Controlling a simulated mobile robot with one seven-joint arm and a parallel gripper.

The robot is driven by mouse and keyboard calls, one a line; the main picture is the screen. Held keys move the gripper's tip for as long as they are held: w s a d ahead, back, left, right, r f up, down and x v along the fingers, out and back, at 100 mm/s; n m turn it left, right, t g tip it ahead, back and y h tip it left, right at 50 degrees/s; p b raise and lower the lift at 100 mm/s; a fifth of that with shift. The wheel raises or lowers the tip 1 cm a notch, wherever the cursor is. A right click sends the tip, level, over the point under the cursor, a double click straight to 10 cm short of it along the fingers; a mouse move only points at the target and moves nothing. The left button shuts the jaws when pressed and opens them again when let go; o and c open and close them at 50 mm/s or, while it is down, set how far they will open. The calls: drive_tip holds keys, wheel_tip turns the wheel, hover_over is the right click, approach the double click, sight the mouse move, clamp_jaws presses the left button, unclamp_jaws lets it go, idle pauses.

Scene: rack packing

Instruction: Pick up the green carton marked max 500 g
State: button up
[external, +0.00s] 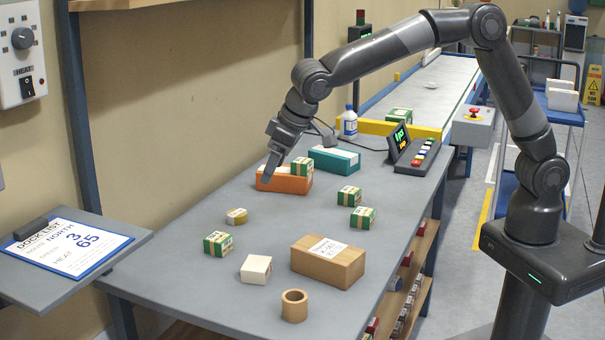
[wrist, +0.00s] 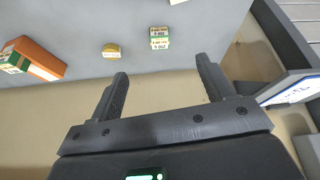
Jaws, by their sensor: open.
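Several small green-and-white cartons are on the grey table. One carton (external: 218,244) sits at the front left; it appears to be the one in the wrist view (wrist: 159,38), beyond my fingertips, with a label that seems to read 500 g upside down. Two more, a carton (external: 349,195) and a carton (external: 362,217), stand right of centre. Another carton (external: 302,167) rests on an orange box (external: 285,184). The labels in the external view are too small to read surely. My gripper (external: 267,179) is open and empty, in front of the orange box in the picture; its fingers (wrist: 161,72) are apart.
A yellowish roll (external: 236,216), a white box (external: 256,269), a brown box (external: 327,262) and a cardboard ring (external: 294,306) stand on the table. A teal box (external: 334,159) and a button console (external: 413,150) are at the back. A shelf with a clipboard (external: 68,246) juts out at left.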

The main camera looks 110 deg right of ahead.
sight(218, 237)
drive_tip(key=w+d+f, duration=0.3)
drive_tip(key=f, duration=0.2)
drive_tip(key=w+d+f+m, duration=0.1)
drive_tip(key=w+d+f, duration=0.2)
drive_tip(key=f, duration=0.3)
drive_tip(key=w+d+f+m, duration=0.1)
drive_tip(key=w+d+f, duration=0.2)
drive_tip(key=f, duration=0.3)
drive_tip(key=shift+w+d+g, duration=0.1)
drive_tip(key=shift+w+g, duration=0.15)
drive_tip(key=shift+g, duration=0.05)
drive_tip(key=shift+w+x, duration=0.15)
drive_tip(key=shift+x, duration=1.3)
drive_tip(key=shift+w+x, duration=0.2)
drive_tip(key=shift+x, duration=1.3)
drive_tip(key=shift+d+r, duration=0.15)
drive_tip(key=shift+d, duration=0.05)
drive_tip(key=shift+c, duration=0.2)
drive_tip(key=c, duration=1.2)
drive_tip(key=shift+r, duration=0.1)
